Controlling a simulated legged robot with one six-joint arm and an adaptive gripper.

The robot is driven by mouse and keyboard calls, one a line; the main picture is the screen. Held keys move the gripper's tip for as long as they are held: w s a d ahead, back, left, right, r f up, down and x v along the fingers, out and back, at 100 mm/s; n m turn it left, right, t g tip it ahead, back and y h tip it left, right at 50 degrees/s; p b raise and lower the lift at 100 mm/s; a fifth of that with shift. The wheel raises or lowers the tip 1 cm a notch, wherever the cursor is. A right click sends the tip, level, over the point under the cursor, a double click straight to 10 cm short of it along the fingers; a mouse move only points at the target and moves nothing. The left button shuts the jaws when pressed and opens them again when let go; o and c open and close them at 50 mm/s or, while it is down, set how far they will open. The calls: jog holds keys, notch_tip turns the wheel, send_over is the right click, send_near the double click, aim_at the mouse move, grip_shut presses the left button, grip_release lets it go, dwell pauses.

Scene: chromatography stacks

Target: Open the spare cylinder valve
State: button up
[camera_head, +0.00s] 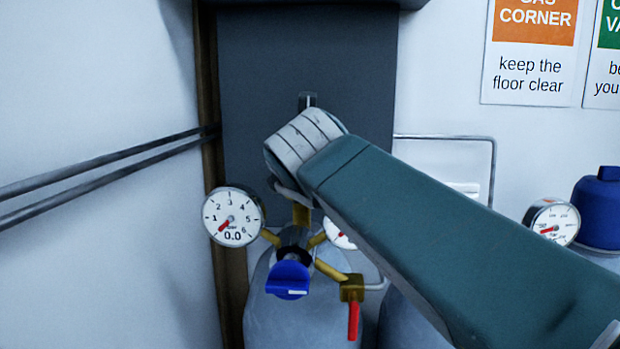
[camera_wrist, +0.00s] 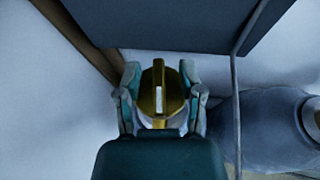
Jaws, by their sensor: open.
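A grey gas cylinder (camera_head: 262,315) stands upright below my arm, with a blue regulator knob (camera_head: 288,278) on its front. A brass part (camera_head: 301,214) rises at its top, largely hidden by my wrist. In the wrist view, a round brass valve knob (camera_wrist: 151,92) with a pale stripe along it sits between my fingers. My gripper (camera_wrist: 160,95) is open, with one finger on each side of the knob. I cannot tell whether either finger touches it. The fingers are mostly hidden in the head view. I see no label naming this cylinder as the spare.
A round gauge (camera_head: 233,216) left of the regulator reads 0.0. A red lever (camera_head: 353,320) hangs from a brass fitting at the right. Another gauge (camera_head: 553,222) and a blue cap (camera_head: 598,210) are far right. Dark pipes (camera_head: 100,170) run along the left wall.

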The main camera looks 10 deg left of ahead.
jog(key=shift+a, duration=0.15)
grip_shut()
jog(key=shift+n+g+y, duration=0.3)
jog(key=shift+n+y, duration=0.4)
jog(key=shift+y, duration=0.2)
grip_release()
jog(key=v, duration=1.2)
jog(key=shift+a+f, duration=0.15)
